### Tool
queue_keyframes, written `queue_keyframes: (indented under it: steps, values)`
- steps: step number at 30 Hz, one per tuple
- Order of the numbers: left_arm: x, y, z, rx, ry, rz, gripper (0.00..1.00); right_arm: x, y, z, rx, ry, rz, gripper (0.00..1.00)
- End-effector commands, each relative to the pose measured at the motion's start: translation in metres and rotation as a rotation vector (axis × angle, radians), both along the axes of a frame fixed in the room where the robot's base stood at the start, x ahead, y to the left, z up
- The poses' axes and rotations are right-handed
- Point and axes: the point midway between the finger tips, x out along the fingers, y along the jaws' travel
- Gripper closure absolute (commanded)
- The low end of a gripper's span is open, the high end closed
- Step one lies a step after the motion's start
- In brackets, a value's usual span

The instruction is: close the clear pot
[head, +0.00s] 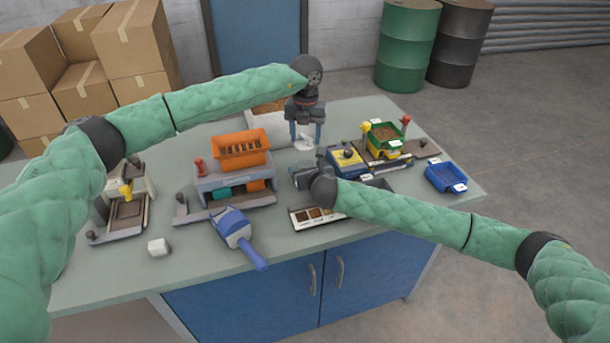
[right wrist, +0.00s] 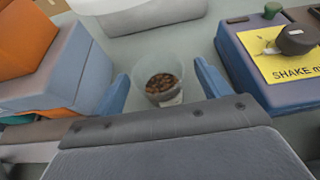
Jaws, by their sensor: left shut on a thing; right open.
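The clear pot (right wrist: 161,83) stands upright on the bench in the right wrist view, open at the top, with brown pieces inside. In the head view my right gripper (head: 306,165) is low over the bench, and the pot is hard to make out. My left gripper (head: 305,136) points down just beyond it, shut on a small pale piece (head: 304,144) that looks like a lid. The left gripper is outside the right wrist view.
A grey station with an orange bin (head: 240,150) stands left of the grippers. A blue station with a yellow SHAKE label (head: 348,157) stands close on the right. A white container (right wrist: 140,12) lies behind the pot.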

Motion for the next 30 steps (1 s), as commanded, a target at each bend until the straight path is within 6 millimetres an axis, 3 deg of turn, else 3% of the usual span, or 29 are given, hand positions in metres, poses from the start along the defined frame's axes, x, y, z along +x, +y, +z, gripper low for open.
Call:
queue_keyframes:
  steps: [7,18,28,30]
  values:
    - [0.000,0.000,0.000,0.000,0.000,0.000,0.66,0.019,0.006,-0.008,0.000,0.000,0.000,0.24]
    - [0.000,0.000,0.000,0.000,0.000,0.000,0.66,0.021,0.007,-0.009,0.000,0.000,0.001,0.24]
    - [0.000,0.000,0.000,0.000,0.000,0.000,0.66,0.021,0.007,-0.009,0.000,0.000,0.001,0.87]
    - [0.000,0.000,0.000,0.000,0.000,0.000,0.66,0.021,0.007,-0.009,0.000,0.000,0.001,0.91]
